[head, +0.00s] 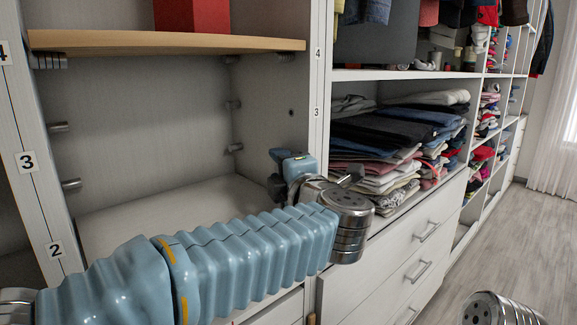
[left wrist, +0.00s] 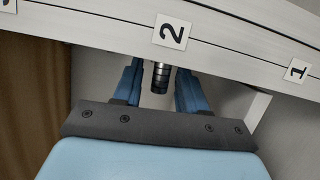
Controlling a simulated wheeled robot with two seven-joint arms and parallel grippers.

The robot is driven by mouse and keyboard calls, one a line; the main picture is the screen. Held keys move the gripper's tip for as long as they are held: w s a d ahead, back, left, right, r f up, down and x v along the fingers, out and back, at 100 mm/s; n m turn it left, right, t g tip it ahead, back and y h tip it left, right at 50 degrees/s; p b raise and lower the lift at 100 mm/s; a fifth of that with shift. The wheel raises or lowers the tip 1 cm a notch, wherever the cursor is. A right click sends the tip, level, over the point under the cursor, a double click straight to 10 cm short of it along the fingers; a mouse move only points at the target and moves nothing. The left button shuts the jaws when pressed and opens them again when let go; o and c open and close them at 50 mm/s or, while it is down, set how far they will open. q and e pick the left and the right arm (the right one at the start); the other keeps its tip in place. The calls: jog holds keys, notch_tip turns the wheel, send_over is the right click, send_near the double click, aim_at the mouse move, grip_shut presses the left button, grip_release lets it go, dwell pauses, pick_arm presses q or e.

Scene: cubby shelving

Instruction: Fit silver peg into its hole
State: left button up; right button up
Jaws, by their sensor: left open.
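My left gripper (head: 280,170) is at the right inner wall of the open cubby, its wrist out in front of the right upright. In the left wrist view the two blue fingers (left wrist: 160,88) are apart. A short dark-and-silver cylinder, seemingly a peg (left wrist: 160,77), shows between them with gaps on both sides. I cannot tell whether it sits in a hole. Other silver pegs stick out of the left wall (head: 70,184) and the right wall (head: 234,147). A dark hole (head: 291,112) shows in the right wall, near the front. My right gripper is not in view.
A wooden shelf board (head: 160,41) with a red box (head: 192,14) spans the cubby above. The uprights carry number labels (head: 26,162). Folded clothes (head: 375,145) and drawers (head: 400,250) stand to the right. The cubby floor (head: 150,215) is bare where visible.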

pick_arm(q)
grip_shut()
jog(key=shift+s+a, duration=0.1)
jog(key=shift+s+a+f+b, duration=0.2)
jog(key=shift+s+a+b, duration=0.8)
jog(key=shift+s+a, duration=0.3)
